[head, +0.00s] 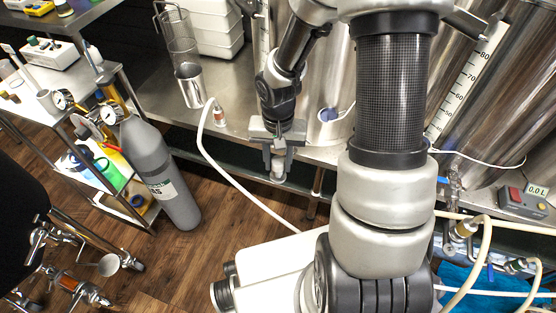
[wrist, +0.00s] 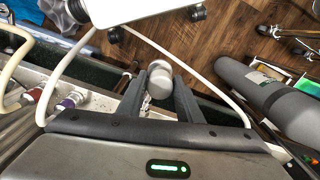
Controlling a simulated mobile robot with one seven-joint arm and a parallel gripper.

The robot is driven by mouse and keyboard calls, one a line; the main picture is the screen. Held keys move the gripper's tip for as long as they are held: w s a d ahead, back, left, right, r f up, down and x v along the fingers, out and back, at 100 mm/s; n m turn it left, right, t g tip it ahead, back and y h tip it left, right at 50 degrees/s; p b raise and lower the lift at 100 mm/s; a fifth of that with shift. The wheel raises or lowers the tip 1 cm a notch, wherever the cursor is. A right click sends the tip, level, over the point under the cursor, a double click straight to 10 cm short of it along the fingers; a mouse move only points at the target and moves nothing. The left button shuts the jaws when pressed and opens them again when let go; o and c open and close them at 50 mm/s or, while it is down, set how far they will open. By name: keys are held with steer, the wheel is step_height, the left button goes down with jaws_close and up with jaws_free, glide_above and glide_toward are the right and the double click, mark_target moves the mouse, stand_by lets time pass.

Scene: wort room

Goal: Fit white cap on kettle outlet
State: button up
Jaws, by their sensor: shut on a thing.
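My gripper (head: 277,174) hangs at the front edge of the steel bench in the head view. It is shut on a small white, rounded piece, which looks like the white cap (wrist: 159,77), seen between the two dark fingers in the wrist view. The fingers hide part of it. Large steel kettles (head: 325,75) stand on the bench behind and to the right of my gripper. A steel valve (head: 453,184) shows low on the right; I cannot tell whether it is the kettle outlet. My arm hides part of the kettle fronts.
A grey gas cylinder (head: 160,175) stands on the wooden floor at left, beside a steel cart. A white hose (head: 233,180) loops down from the bench left of my gripper. A small bottle (head: 219,114) and a steel beaker (head: 190,86) are on the bench. More hoses crowd the right.

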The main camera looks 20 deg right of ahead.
steer(key=shift+f+b, duration=0.7)
steer(key=shift+f, duration=0.2)
steer(key=o, duration=1.1)
steer(key=shift+o, duration=0.2)
steer(key=shift+r, duration=0.1)
step_height(320, 180, up, 17)
steer(key=p, duration=0.6)
steer(key=shift+r, duration=0.15)
